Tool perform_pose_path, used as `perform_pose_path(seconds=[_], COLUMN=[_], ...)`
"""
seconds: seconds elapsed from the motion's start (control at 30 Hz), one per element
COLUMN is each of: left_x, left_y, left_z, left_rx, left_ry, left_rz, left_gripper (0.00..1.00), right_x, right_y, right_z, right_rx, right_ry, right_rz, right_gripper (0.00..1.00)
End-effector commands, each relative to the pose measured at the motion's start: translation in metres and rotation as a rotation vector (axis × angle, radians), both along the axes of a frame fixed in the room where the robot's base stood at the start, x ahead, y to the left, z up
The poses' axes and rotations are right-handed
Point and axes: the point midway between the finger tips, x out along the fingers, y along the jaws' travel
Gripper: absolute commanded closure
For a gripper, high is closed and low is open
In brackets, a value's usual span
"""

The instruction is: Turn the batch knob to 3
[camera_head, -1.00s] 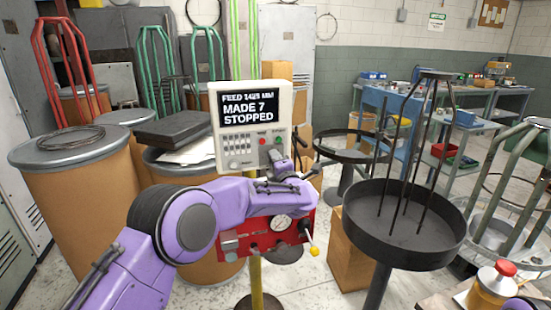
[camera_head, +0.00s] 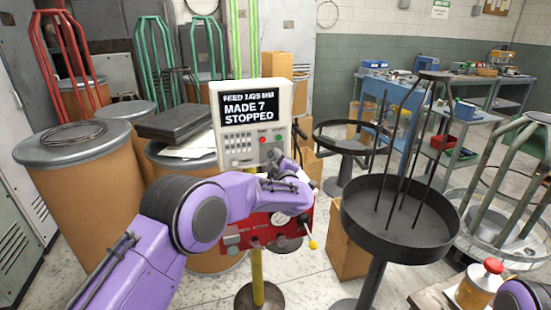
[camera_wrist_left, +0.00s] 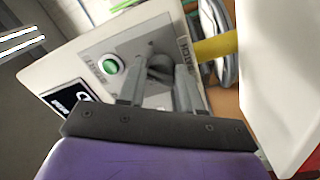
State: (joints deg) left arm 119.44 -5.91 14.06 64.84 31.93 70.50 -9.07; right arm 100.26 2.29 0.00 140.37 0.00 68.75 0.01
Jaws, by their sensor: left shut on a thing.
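The control panel (camera_head: 286,98) is a pale box whose screen (camera_head: 250,106) reads a feed line, MADE 7 and STOPPED. My left gripper (camera_head: 276,156) is at the panel's lower right and hides the batch knob in the head view. In the left wrist view the batch knob (camera_wrist_left: 160,66) is dark grey and round, beside a partly readable label. My left gripper's fingers (camera_wrist_left: 158,90) stand on either side of it, shut on it. The knob's pointer and numbers cannot be read. My right gripper is out of view.
A green button (camera_wrist_left: 110,64) is close to one left finger. Below the panel is a red unit (camera_head: 262,230) with a gauge and a yellow-tipped lever (camera_head: 313,244). A black round tray (camera_head: 400,225) with upright rods stands to the right. Fibre drums (camera_head: 85,185) stand left.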

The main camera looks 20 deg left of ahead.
Motion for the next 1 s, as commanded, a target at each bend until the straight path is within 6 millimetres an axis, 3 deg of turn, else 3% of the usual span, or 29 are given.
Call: perform_pose_path(seconds=[0.53,0.57,0.6,0.63,1.0], left_x=[-0.0007,-0.0006,-0.0006,-0.0005,-0.0082], left_y=[0.0005,0.0004,0.0004,0.0004,-0.0057], left_z=[-0.0038,-0.0039,-0.0036,-0.0034,-0.0029], left_rx=[0.019,0.019,0.019,0.018,0.018], left_ry=[0.019,0.019,0.019,0.018,0.016], left_rz=[0.0,0.0,0.001,0.001,-0.001], left_gripper=[0.96,0.59,0.46,0.42,0.42], right_x=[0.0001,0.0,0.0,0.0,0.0], right_y=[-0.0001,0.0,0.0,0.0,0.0], right_z=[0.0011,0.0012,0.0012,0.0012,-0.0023], right_rx=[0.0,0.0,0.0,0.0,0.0], right_ry=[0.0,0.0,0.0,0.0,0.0], right_rz=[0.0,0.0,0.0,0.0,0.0], right_gripper=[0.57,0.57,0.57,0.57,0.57])
